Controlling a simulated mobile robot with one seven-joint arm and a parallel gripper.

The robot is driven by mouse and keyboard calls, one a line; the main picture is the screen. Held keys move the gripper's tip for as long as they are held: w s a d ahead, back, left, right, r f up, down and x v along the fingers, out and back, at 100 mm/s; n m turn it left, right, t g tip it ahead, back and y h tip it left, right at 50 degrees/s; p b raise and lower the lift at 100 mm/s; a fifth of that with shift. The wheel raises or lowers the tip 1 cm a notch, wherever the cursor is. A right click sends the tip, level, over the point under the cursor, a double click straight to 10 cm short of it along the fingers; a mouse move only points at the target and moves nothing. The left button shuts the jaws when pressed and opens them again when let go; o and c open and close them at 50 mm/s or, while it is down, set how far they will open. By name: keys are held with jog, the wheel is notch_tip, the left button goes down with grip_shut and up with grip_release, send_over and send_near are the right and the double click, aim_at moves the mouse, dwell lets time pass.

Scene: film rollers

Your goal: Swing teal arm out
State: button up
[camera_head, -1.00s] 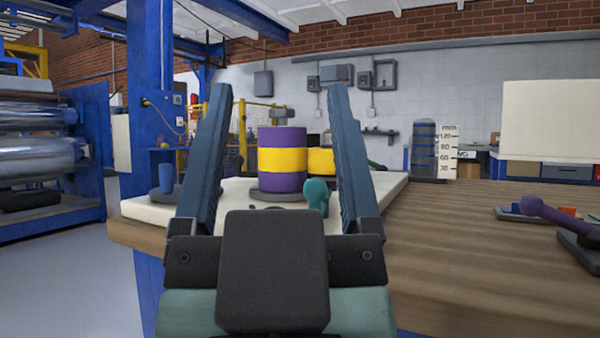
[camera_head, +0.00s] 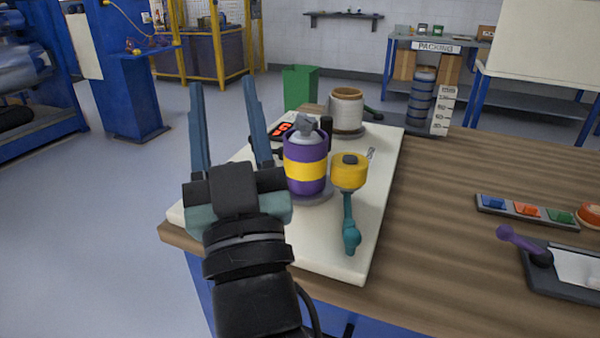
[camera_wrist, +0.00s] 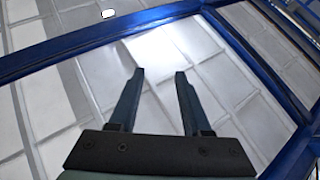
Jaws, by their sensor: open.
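The teal arm (camera_head: 348,220) is on the white board near its front right, in the head view. Its rounded teal end points toward the front, and a yellow roller (camera_head: 349,172) sits at its far end. A purple roll with a yellow band (camera_head: 305,170) stands on a grey base just left of the yellow roller; they look close, but I cannot tell if they touch. My gripper (camera_head: 224,88) is open and empty, raised to the left of the purple roll with its fingers pointing up. The wrist view shows the open fingers (camera_wrist: 158,85) against the ceiling, with no task object there.
The white board (camera_head: 320,255) lies on a wooden table (camera_head: 450,255). A cream spool (camera_head: 346,110) and a red-lit display (camera_head: 283,130) are at the back. A purple-handled device (camera_head: 522,240) and a coloured button strip (camera_head: 527,211) are at right. Free floor is at left.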

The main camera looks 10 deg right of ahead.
notch_tip(320, 180, down, 4)
jog(key=w+d+m+g+h+p, duration=0.1)
jog(key=w+d+g+h+p, duration=0.15)
jog(key=p, duration=0.25)
jog(key=m+g+h+p, duration=0.5)
jog(key=g+h+p, duration=0.1)
jog(key=p, duration=0.7)
send_near(352, 234)
notch_tip(352, 234, down, 4)
jog(key=x, duration=0.4)
jog(key=b+x, duration=0.1)
jog(key=x, duration=0.4)
jog(key=b+x, duration=0.1)
jog(key=x, duration=0.3)
jog(key=shift+w+d+r, duration=0.25)
jog(key=shift+r, duration=0.05)
